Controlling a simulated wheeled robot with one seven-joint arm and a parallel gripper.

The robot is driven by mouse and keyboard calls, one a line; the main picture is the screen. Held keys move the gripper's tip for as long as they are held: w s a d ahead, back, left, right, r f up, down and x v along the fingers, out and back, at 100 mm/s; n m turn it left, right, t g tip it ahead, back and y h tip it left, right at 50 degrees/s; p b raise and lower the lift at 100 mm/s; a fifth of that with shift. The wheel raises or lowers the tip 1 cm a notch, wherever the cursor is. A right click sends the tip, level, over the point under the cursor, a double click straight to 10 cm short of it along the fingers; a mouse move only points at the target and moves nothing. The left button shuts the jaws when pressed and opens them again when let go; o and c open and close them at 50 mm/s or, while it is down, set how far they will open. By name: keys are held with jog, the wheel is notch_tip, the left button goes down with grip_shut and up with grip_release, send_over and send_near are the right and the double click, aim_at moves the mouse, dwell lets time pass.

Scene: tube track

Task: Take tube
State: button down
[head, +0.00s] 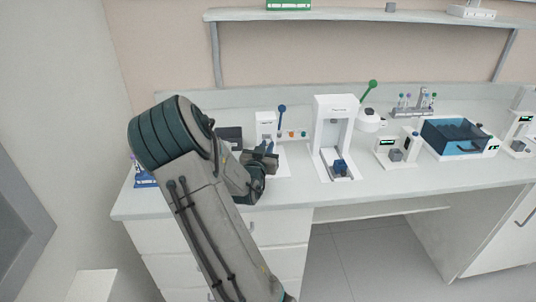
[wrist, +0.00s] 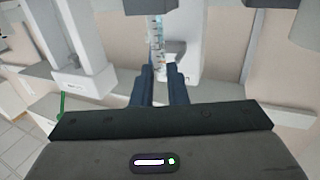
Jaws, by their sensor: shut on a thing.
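My gripper (head: 262,160) is over the left part of the bench, in front of a small white device with a blue lever (head: 281,118). In the wrist view my gripper's two dark fingers (wrist: 157,78) are shut on a clear tube (wrist: 156,35) with blue markings.
A tall white machine (head: 334,125) stands just right of my gripper. A blue rack (head: 145,178) is partly hidden at left. The bench's front strip is clear.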

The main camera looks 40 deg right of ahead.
jog(key=s+d+r+b, duration=0.1)
jog(key=s+d+r, duration=0.1)
jog(key=s+r, duration=0.9)
jog(key=shift+s+d+b, duration=0.15)
jog(key=shift+s+b, duration=0.05)
jog(key=shift+b, duration=0.2)
dwell(0.6)
